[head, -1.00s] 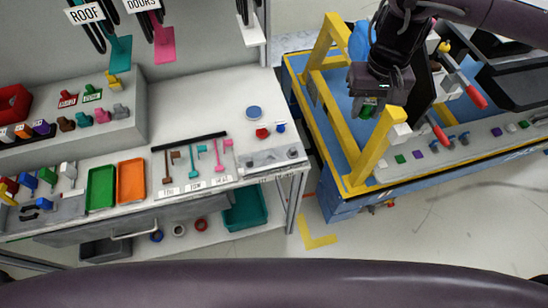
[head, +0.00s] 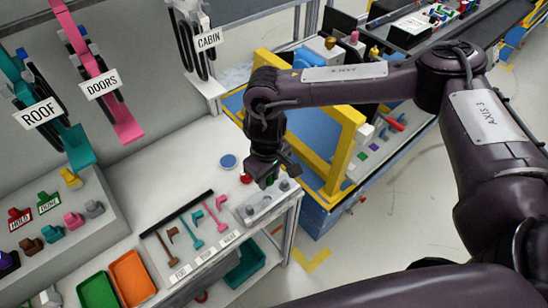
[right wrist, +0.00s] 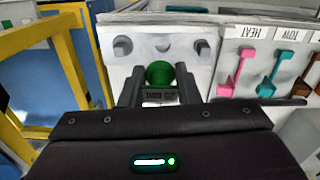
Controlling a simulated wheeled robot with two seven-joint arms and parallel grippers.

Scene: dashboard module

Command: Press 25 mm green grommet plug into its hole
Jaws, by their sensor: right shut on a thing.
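My right gripper (head: 266,182) is shut on the green grommet plug (right wrist: 159,73), which shows between the fingertips in the right wrist view. The head view shows only a little green at the fingertips. The gripper is at the light grey block (head: 262,208) near the white bench's right edge. I cannot tell whether the plug touches the block. My left gripper is not in view.
A blue disc (head: 228,161) and a red part (head: 246,178) lie on the bench beside the gripper. Pink, teal and brown tools (head: 193,228) lie left of the block. A yellow frame (head: 346,150) on a blue trolley stands close on the right.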

